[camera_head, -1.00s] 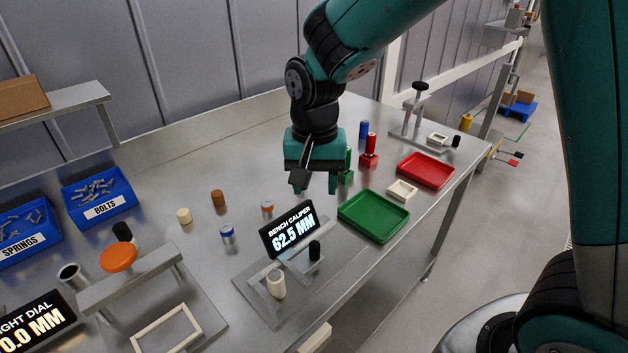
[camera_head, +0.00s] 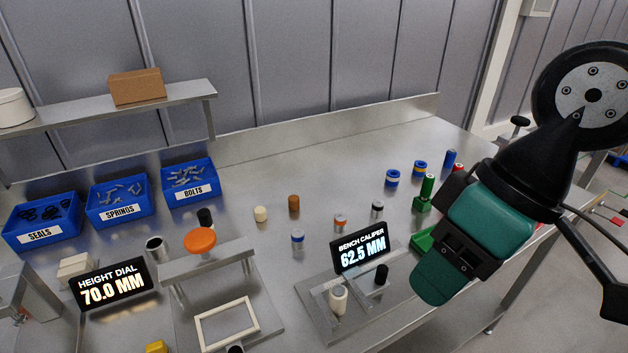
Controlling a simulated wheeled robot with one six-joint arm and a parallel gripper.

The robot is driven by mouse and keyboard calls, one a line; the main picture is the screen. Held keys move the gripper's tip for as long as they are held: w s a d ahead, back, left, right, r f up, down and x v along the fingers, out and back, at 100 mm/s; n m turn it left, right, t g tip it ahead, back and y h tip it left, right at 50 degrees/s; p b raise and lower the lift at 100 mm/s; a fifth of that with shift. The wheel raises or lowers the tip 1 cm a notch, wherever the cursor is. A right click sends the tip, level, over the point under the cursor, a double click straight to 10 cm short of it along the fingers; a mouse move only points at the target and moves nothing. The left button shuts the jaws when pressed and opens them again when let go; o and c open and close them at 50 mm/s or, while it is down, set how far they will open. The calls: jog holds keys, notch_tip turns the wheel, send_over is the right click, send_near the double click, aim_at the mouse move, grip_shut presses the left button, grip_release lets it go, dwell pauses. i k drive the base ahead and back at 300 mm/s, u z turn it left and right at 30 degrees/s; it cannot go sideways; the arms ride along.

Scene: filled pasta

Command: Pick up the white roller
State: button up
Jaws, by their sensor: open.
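Two pale rollers could be the white one. A small cream-white roller (camera_head: 260,213) stands upright on the bench behind the orange-topped stand. A taller white roller (camera_head: 338,299) with a greyish top stands upright in the bench caliper fixture (camera_head: 360,308), below its display. My gripper (camera_head: 436,283) is at the right, in front of the green tray and to the right of the caliper. It is open, with nothing seen in it, and is apart from both pale rollers. Its teal fingers overlap in this view, so the gap between them is hard to see.
A brown roller (camera_head: 294,203) stands right of the cream one. Blue-banded (camera_head: 297,237), orange-banded (camera_head: 340,221) and black-topped (camera_head: 377,210) rollers stand nearby. The orange-knobbed height stand (camera_head: 200,242) and lit caliper display (camera_head: 360,249) rise from the bench. Blue bins (camera_head: 191,182) line the back.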

aim_at(338, 305)
jog(key=z, duration=1.95)
jog(key=k, duration=1.1)
jog(key=u, duration=1.6)
jog(key=i, duration=0.5)
jog(key=z, duration=0.05)
